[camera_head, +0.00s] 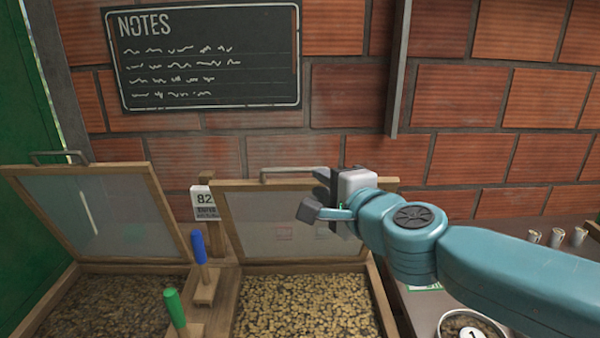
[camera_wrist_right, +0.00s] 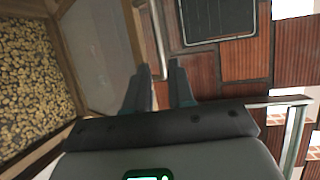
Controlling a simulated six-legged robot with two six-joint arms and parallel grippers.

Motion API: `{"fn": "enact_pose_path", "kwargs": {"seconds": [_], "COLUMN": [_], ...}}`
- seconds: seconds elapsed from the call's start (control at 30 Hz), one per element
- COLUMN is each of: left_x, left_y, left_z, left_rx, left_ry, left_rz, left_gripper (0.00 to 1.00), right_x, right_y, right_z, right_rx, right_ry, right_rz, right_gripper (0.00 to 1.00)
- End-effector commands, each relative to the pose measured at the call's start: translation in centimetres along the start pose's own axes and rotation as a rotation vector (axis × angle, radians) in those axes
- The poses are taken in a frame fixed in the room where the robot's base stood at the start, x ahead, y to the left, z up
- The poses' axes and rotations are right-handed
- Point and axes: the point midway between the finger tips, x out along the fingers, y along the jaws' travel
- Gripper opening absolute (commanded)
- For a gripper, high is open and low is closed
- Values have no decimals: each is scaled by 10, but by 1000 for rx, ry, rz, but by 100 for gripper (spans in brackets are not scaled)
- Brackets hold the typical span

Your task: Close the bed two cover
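Two wooden beds hold brown beans, each with a framed mesh cover standing raised at its back. The right cover (camera_head: 270,225) has a metal handle (camera_head: 290,170) on its top edge and leans back over its bed (camera_head: 305,305). The left cover (camera_head: 95,215) is also raised. A sign (camera_head: 204,203) between them reads like "B2". My right gripper (camera_head: 318,198) is at the right cover's upper right. In the right wrist view a gap shows between its fingers (camera_wrist_right: 160,86), with the handle (camera_wrist_right: 157,38) close to their tips; contact cannot be told. My left gripper is out of view.
Blue (camera_head: 199,247) and green (camera_head: 175,308) upright handles stand between the beds. A brick wall (camera_head: 350,98) with a notes board (camera_head: 205,60) is behind. A bowl (camera_head: 470,325) and small cups (camera_head: 557,237) are at right.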

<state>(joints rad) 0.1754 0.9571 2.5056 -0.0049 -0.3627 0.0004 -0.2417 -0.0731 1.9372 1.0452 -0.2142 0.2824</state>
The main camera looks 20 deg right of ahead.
Motion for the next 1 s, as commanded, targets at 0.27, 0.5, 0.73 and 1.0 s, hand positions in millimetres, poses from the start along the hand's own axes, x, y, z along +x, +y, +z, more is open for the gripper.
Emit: {"fn": "enact_pose_path", "kwargs": {"seconds": [0.27, 0.5, 0.73, 1.0], "left_x": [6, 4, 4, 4], "left_y": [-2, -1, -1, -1], "left_z": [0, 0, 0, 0], "left_rx": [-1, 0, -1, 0], "left_ry": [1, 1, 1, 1], "left_rz": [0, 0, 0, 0], "left_gripper": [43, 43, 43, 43], "right_x": [68, 101, 108, 108], "right_y": [2, 0, 0, 1], "right_z": [1, 0, -2, -2], "right_rx": [-2, -2, -3, -3], "right_ry": [-3, -4, -5, -4], "right_rz": [3, 2, 1, 2], "right_gripper": [23, 23, 23, 0]}}
